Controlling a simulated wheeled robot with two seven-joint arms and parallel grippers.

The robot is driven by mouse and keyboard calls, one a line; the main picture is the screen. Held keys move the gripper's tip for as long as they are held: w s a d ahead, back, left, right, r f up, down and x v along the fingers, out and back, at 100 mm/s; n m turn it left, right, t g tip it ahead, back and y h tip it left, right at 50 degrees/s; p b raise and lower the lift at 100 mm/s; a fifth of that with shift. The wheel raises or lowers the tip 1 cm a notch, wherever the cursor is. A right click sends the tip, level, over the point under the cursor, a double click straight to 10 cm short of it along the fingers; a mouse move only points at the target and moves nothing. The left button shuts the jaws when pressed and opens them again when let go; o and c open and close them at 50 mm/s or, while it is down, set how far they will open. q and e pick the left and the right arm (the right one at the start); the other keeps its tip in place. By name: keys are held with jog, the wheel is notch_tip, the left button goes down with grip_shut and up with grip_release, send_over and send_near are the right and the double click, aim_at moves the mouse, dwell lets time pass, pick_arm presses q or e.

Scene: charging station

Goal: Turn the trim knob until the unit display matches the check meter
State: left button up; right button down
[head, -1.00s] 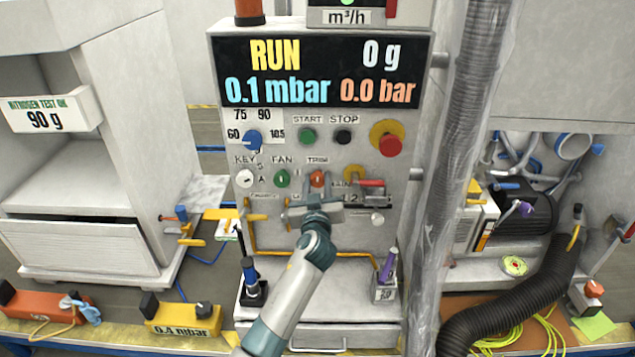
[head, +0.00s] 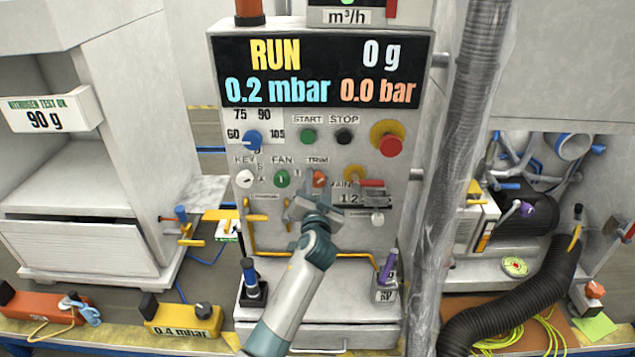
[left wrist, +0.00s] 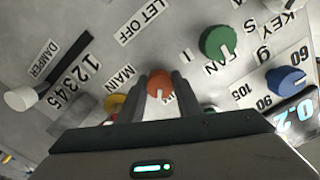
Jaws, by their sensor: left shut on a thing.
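The orange trim knob (head: 319,178) sits on the panel under the TRIM label, and it also shows in the left wrist view (left wrist: 160,84). My left gripper (head: 312,193) reaches up to it from below, its two fingers (left wrist: 160,92) shut on either side of the knob. The unit display (head: 320,72) reads RUN, 0 g, 0.2 mbar and 0.0 bar. The yellow check meter (head: 182,318) on the bench at lower left reads 0.4 mbar. My right gripper is not in view.
A green FAN knob (head: 282,178), a KEY switch (head: 244,178) and a blue dial (head: 252,140) are near the trim knob. A red stop button (head: 390,146) is up to the right. A clear-wrapped hose (head: 462,150) runs down the panel's right side.

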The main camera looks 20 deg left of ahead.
pick_arm(q)
jog(key=m, duration=0.2)
jog(key=m+p, duration=0.1)
jog(key=m, duration=0.2)
jog(key=shift+r+m, duration=0.2)
jog(key=shift+m, duration=0.1)
jog(key=shift+m+p, duration=0.75)
jog(key=shift+m, duration=1.25)
jog(key=o, duration=1)
jog(key=shift+f, duration=0.1)
jog(key=shift+w+f, duration=0.1)
jog(key=shift+s, duration=0.2)
